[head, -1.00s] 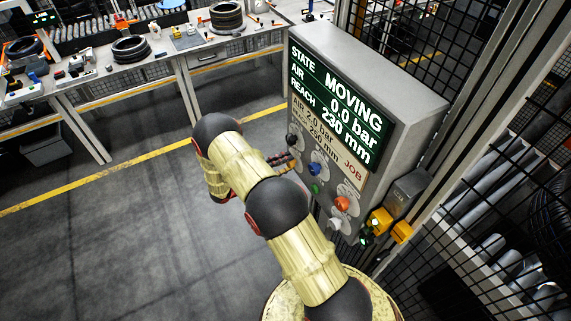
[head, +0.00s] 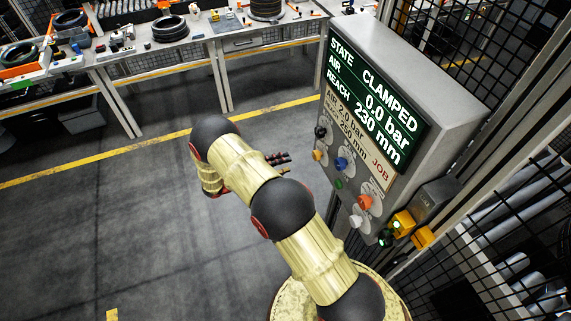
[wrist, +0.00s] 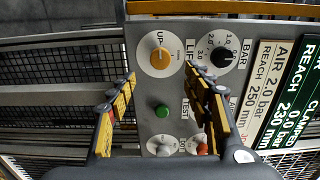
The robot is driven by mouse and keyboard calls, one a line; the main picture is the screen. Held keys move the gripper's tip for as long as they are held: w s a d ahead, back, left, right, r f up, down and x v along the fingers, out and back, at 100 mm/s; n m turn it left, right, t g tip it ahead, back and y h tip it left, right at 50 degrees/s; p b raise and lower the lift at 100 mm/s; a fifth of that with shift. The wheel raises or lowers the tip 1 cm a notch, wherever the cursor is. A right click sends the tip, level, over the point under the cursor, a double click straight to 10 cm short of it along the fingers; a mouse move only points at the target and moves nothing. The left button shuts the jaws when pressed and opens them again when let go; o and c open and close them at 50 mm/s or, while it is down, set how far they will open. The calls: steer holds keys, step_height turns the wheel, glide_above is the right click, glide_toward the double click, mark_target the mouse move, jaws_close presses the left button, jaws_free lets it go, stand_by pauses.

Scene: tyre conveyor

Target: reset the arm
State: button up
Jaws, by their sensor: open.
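My gripper (head: 284,160) is open and empty, held just left of the control panel (head: 455,95) and apart from it. In the wrist view my gripper's fingers (wrist: 160,80) stand spread before the panel face. Between and beyond them show an orange knob (wrist: 160,57) marked UP, a black knob (wrist: 223,57) marked BAR, and a green button (wrist: 162,111). The blue knob (head: 341,164) is hidden by a finger in the wrist view. The screen (head: 375,100) reads STATE CLAMPED, AIR 0.0 bar, REACH 230 mm. My arm is folded, bent at the elbow.
A job plate (head: 357,137) reads AIR 2.0 bar, REACH 250 mm. A red-orange knob (head: 364,202) and yellow boxes (head: 403,222) sit lower on the panel side. Mesh fencing stands right. A workbench (head: 190,42) with tyres is at the back. Open floor lies left.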

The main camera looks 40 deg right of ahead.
stand_by(0.4)
steer(key=s+a+f+m+g+y, duration=0.1)
steer(key=s+f+m+y, duration=0.2)
steer(key=s+f+m, duration=0.3)
steer(key=s+a+r+m+g+y+b, duration=0.1)
steer(key=s+a+r+m+g+y, duration=0.25)
steer(key=m, duration=0.65)
steer(key=s+a+r+m+t+y+b, duration=0.3)
steer(key=s+a+r+m+t+b, duration=0.1)
steer(key=r, duration=0.4)
steer(key=s+a+r+m+t+y+b, duration=0.4)
steer(key=s+a+r+m+t+b, duration=0.1)
steer(key=s+a+r+m, duration=0.1)
steer(key=s+a+r+m+t+y+b, duration=0.4)
steer(key=r+m, duration=0.3)
steer(key=r, duration=0.3)
steer(key=shift+s+a+t, duration=0.55)
steer(key=shift+s+t, duration=0.05)
steer(key=shift+t, duration=0.15)
